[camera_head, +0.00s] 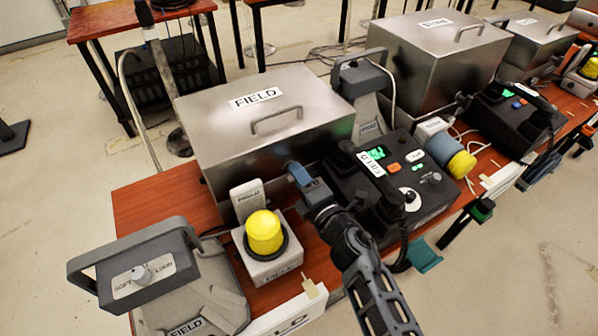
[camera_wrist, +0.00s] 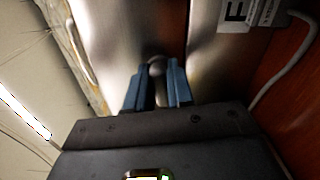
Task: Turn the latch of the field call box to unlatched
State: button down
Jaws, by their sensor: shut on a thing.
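The field call box (camera_head: 215,140) is a closed brushed-metal case with a FIELD label and a lid handle, standing on the red-brown table. My gripper (camera_head: 298,174) is at its front face, with the blue fingertips against the front side. In the wrist view my gripper (camera_wrist: 157,88) has its two blue fingers shut on the latch (camera_wrist: 156,68), a small grey rounded piece between them. The gripper hides the latch in the head view. Whether the latch stands latched or unlatched cannot be told.
A yellow dome lamp (camera_head: 264,232) on a grey base stands close left of my arm. A black phone console (camera_head: 425,190) is close on the right. A grey handled unit (camera_head: 160,275) sits front left. More metal boxes (camera_head: 440,60) line the table further right.

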jog(key=shift+f+m, duration=0.1)
jog(key=shift+m, duration=0.7)
jog(key=c, duration=1.1)
grip_release()
